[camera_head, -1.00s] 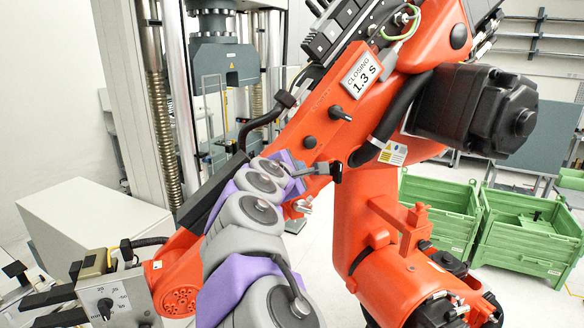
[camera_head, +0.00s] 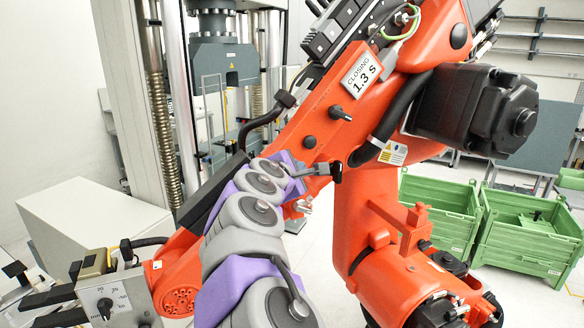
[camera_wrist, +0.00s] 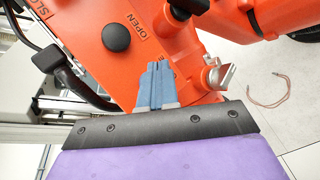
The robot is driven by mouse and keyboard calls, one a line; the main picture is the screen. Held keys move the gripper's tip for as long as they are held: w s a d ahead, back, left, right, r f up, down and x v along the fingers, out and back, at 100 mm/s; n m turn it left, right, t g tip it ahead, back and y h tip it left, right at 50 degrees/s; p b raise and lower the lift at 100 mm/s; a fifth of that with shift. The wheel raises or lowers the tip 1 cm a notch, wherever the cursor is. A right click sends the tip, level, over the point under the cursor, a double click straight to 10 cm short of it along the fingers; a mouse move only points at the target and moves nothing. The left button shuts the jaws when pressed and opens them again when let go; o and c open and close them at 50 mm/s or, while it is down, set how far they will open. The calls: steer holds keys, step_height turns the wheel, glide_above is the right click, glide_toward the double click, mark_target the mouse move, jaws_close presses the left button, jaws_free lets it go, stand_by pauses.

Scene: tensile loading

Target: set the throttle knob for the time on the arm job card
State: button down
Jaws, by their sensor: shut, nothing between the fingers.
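The job card (camera_head: 361,78) on the orange arm reads "CLOSING 1.3 S". A black knob with a pointer-like grip (camera_head: 340,112) sits on the same arm below the card. A round black knob (camera_head: 309,141) sits lower on that face and also shows in the wrist view (camera_wrist: 117,37), with "OPEN" printed beside it and part of "SLO..." at the top left. I cannot tell for certain which is the throttle knob. My gripper (camera_wrist: 157,70) is shut and empty, its blue fingers over the orange face beside the round knob. Whether they touch the face is unclear.
A black cable with a plug (camera_wrist: 60,65) and a silver fitting (camera_wrist: 220,75) flank my fingers. A grey box with a numbered dial (camera_head: 105,304) stands at lower left. Green crates (camera_head: 435,210) stand at right. A testing machine (camera_head: 222,62) rises behind.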

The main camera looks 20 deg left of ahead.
steer(key=shift+s+d+f, duration=0.1)
steer(key=shift+s+d, duration=0.15)
steer(key=shift+s, duration=0.35)
steer(key=shift+w, duration=0.1)
